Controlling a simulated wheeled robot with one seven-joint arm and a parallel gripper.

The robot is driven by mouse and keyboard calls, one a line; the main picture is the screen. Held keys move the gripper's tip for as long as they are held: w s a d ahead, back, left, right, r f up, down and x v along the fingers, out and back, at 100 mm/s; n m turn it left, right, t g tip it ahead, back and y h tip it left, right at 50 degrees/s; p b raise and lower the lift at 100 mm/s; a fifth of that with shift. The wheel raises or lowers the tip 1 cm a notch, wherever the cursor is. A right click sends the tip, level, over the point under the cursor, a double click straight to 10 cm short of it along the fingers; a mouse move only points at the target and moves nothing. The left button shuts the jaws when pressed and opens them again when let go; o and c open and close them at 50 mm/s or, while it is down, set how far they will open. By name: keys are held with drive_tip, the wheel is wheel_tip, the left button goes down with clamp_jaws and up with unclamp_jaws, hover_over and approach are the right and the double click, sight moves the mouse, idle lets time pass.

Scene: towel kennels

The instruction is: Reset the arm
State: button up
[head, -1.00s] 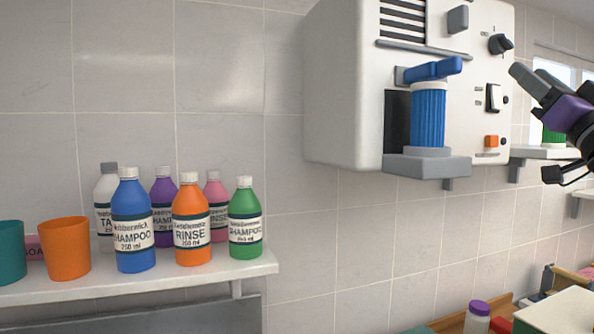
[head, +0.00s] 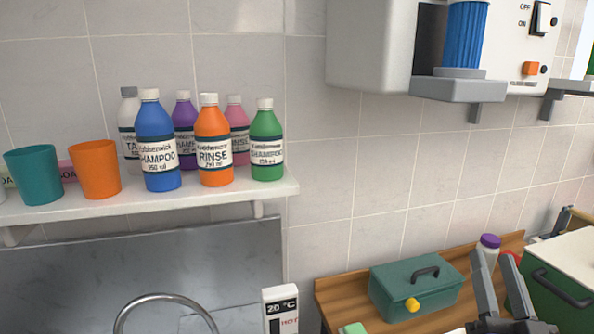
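My gripper (head: 493,259) is at the lower right of the head view, its two grey fingers pointing up with a clear gap between them. It is open and nothing shows held in it. It overlaps the view of a green box with a dark handle (head: 420,284) on a wooden board (head: 338,290) and a white bottle with a purple cap (head: 489,241). I cannot tell how far in front of them it is. Most of the arm is out of frame.
A white shelf (head: 230,200) holds several bottles and two cups, teal (head: 34,174) and orange (head: 95,169). A wall machine (head: 372,50) holds a blue cylinder (head: 466,35).

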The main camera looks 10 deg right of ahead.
drive_tip(key=s+a+f+n+g+y, duration=0.3)
drive_tip(key=s+a+f, duration=0.6)
drive_tip(key=s, duration=0.5)
drive_tip(key=s+a+f+n+g+y, duration=0.4)
drive_tip(key=s+a+f+y, duration=0.2)
drive_tip(key=s+a+f, duration=0.4)
drive_tip(key=s+f, duration=0.3)
drive_tip(key=s, duration=0.1)
drive_tip(key=shift+s, duration=0.15)
idle(0.4)
